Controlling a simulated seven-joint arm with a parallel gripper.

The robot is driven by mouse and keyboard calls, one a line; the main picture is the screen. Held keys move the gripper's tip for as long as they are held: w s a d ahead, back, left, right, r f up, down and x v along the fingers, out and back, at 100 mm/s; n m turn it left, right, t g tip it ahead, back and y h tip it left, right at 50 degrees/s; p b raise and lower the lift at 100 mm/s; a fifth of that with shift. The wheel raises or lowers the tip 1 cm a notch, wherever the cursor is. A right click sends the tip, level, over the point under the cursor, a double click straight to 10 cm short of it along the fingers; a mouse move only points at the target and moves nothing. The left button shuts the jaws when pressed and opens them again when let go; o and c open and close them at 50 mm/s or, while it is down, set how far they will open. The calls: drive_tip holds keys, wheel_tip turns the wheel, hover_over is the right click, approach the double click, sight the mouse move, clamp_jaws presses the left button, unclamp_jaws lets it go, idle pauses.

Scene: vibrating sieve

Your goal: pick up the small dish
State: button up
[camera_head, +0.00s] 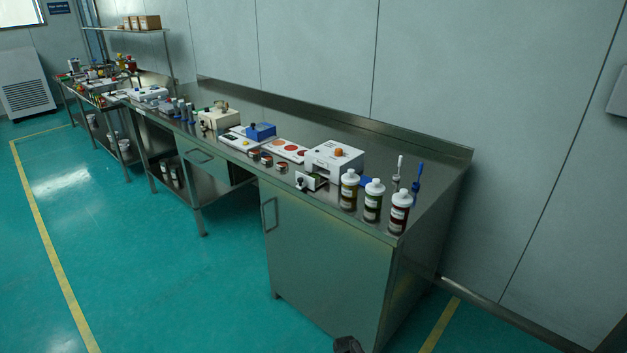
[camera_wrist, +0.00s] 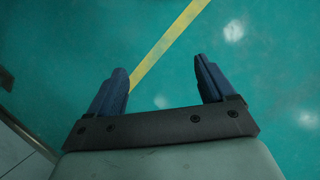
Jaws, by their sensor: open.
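Three small round dishes with reddish contents stand in a short row near the front edge of the steel bench: a left dish (camera_head: 254,153), a middle dish (camera_head: 267,160) and a right dish (camera_head: 281,167). They are too small in the picture to tell which one is the task's small dish. My gripper (camera_wrist: 160,64) shows in the wrist view with its two blue fingers wide apart and nothing between them. It is over the green floor, away from the dishes. No dish shows in the wrist view.
The steel bench (camera_head: 420,160) carries a white device with an orange knob (camera_head: 336,157), a white tray with red discs (camera_head: 290,148), a blue box on a white base (camera_head: 261,131) and a beige machine (camera_head: 219,117). White-capped bottles (camera_head: 373,200) stand at its near right end. Open floor lies in front.

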drive_tip(key=w+a+r+t, duration=0.1)
drive_tip(key=w+a+r, duration=0.25)
drive_tip(key=w, duration=0.65)
drive_tip(key=w+a+r+n+t+h, duration=0.1)
drive_tip(key=w+a+r+t, duration=0.3)
drive_tip(key=w, duration=0.7)
drive_tip(key=w+a+r+g, duration=0.1)
drive_tip(key=w+a+r, duration=0.1)
drive_tip(key=w+r, duration=0.6)
drive_tip(key=w+a+r+t, duration=0.1)
drive_tip(key=w+a+r, duration=0.4)
drive_tip(key=w+r, duration=0.5)
drive_tip(key=w+a+r+t, duration=0.2)
drive_tip(key=w+a+r, duration=0.3)
drive_tip(key=w+r, duration=0.5)
drive_tip(key=w+a+r+t, duration=0.1)
drive_tip(key=w+a+r, duration=0.5)
drive_tip(key=r, duration=0.6)
drive_tip(key=w+d+r+m+g+y, duration=0.25)
drive_tip(key=d+r+m, duration=0.45)
drive_tip(key=d+r, duration=0.85)
drive_tip(key=shift+h, duration=0.35)
drive_tip(key=f, duration=0.4)
drive_tip(key=w+f, duration=0.1)
drive_tip(key=f, duration=0.4)
drive_tip(key=w+d+f, duration=0.1)
drive_tip(key=f, duration=0.4)
drive_tip(key=shift+r, duration=0.1)
